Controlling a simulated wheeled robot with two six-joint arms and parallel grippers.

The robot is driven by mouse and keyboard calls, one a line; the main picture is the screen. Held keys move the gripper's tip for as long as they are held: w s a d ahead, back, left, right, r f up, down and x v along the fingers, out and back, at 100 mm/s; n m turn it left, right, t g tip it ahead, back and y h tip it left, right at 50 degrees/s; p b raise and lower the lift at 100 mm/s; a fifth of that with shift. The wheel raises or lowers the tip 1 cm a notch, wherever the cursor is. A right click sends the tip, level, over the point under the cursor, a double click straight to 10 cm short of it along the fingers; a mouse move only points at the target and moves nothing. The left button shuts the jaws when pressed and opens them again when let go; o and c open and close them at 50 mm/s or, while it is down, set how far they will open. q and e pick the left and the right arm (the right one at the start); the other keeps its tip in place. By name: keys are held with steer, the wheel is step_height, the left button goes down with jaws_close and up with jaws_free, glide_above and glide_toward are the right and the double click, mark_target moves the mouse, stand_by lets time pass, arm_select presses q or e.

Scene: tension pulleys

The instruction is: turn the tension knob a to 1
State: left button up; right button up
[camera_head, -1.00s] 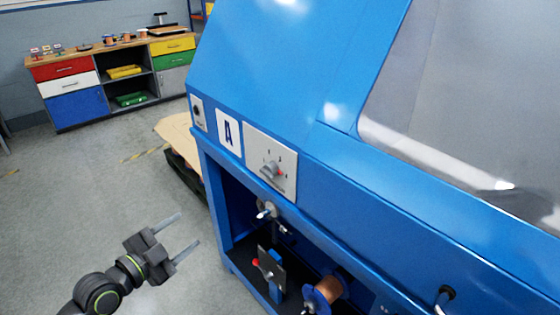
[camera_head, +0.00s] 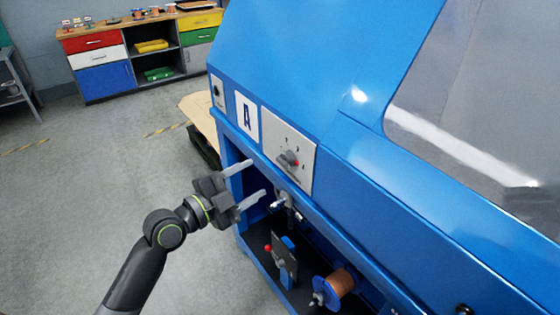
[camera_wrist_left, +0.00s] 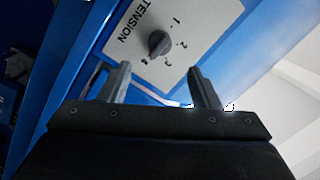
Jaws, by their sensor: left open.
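The tension knob (camera_head: 288,158) is a dark grey knob with a small red mark. In the left wrist view the knob (camera_wrist_left: 159,43) is ringed by numbers, beside the word TENSION. Its narrow end seems to point to the lower left, near the 4. My left gripper (camera_head: 257,178) is open and empty, left of and below the knob, apart from it. In the wrist view its two fingers (camera_wrist_left: 159,72) stand below the knob, one on each side.
Below the panel is an open bay with a copper spool (camera_head: 342,283) and a red-tipped lever (camera_head: 268,248). The blue frame edge runs close to my left fingers. A workbench (camera_head: 106,80) stands far back left. The floor on the left is clear.

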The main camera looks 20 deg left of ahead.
mark_target(280, 164)
arm_select(q)
steer(key=p+x, duration=0.1)
steer(key=x, duration=0.8)
steer(key=shift+w+d, duration=0.15)
steer(key=shift+w, duration=0.05)
steer(key=c, duration=1)
